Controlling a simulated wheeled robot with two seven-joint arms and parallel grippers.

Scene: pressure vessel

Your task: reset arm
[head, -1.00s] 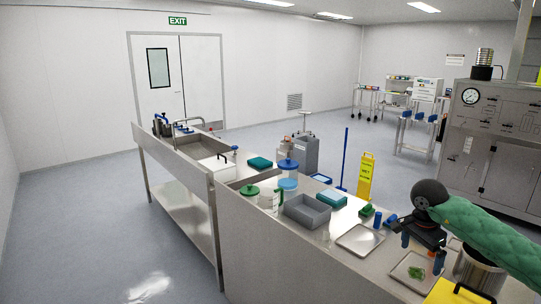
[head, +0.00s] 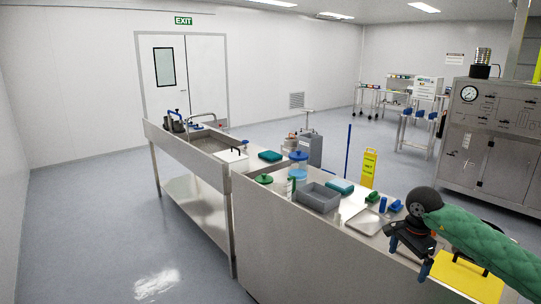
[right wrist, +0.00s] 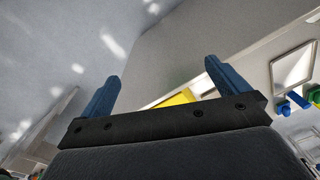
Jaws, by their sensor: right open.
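My right gripper (head: 409,258) has a black body and two blue fingers and hangs at the near edge of the steel bench (head: 300,245), in front of its front panel. Its green-sleeved arm comes in from the right. In the right wrist view its blue fingers (right wrist: 162,72) stand wide apart with nothing between them. My left gripper is in neither current view.
A yellow object with a dark handle (head: 455,284) lies below my right forearm. A steel tray (head: 366,222), a grey bin (head: 318,198) and blue-and-green items (head: 390,207) stand on the bench. A yellow wet-floor sign (head: 368,168) stands behind. Floor at left is clear.

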